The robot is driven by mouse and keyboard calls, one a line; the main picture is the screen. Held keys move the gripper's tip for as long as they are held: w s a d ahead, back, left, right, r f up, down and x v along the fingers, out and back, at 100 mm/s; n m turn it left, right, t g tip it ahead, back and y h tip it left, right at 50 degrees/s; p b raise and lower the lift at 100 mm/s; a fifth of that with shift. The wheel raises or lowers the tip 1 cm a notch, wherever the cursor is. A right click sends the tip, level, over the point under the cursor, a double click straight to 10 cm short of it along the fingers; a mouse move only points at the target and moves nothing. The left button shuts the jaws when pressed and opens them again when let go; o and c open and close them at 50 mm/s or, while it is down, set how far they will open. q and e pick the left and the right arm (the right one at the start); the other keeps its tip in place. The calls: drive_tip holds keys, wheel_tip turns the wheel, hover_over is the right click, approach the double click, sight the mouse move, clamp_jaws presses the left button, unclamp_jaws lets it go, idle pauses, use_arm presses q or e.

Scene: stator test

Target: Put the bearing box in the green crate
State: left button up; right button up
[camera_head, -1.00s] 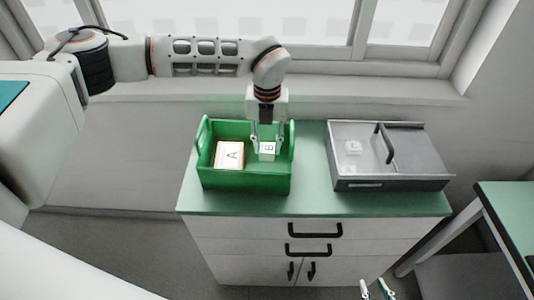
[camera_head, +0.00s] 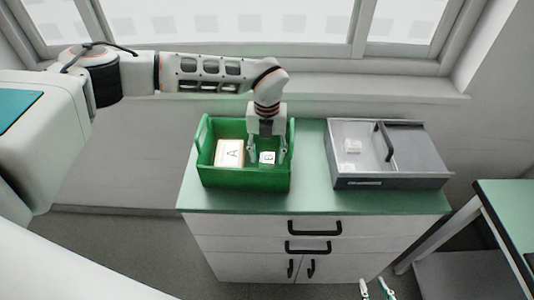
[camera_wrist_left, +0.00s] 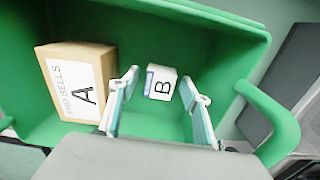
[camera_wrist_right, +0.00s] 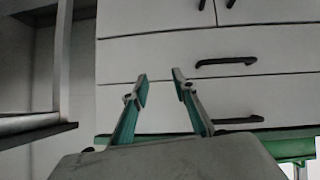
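The green crate (camera_head: 245,181) stands on the left of the cabinet top. A small white box marked B (camera_head: 267,158) lies inside it on the right; it also shows in the left wrist view (camera_wrist_left: 160,82). My left gripper (camera_head: 267,153) points down into the crate. Its fingers (camera_wrist_left: 158,88) are open, one on each side of the B box, with visible gaps between them and the box. My right gripper (camera_wrist_right: 160,82) is open and empty in front of the cabinet drawers; its fingertips show low in the head view (camera_head: 376,288).
A larger box marked A (camera_head: 229,152) lies in the crate's left part. Bare green top (camera_head: 311,165) separates crate and case. Another table (camera_head: 507,205) stands far right.

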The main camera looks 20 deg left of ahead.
sight(267, 156)
drive_tip(key=shift+r, duration=0.1)
use_arm(q)
drive_tip(key=shift+r, duration=0.2)
drive_tip(key=shift+w+r, duration=0.1)
drive_tip(key=shift+r, duration=0.25)
wheel_tip(267, 156, up, 11)
drive_tip(key=b, duration=0.1)
drive_tip(key=shift+r+b, duration=0.15)
drive_tip(key=shift+b, duration=0.2)
use_arm(e)
drive_tip(key=shift+w+a+f, duration=0.2)
drive_tip(key=shift+w+a, duration=0.1)
drive_tip(key=shift+a, duration=0.2)
drive_tip(key=shift+s+f, duration=0.1)
drive_tip(key=shift+f, duration=0.05)
use_arm(q)
drive_tip(key=shift+s, duration=0.2)
use_arm(e)
drive_tip(key=shift+d, duration=0.1)
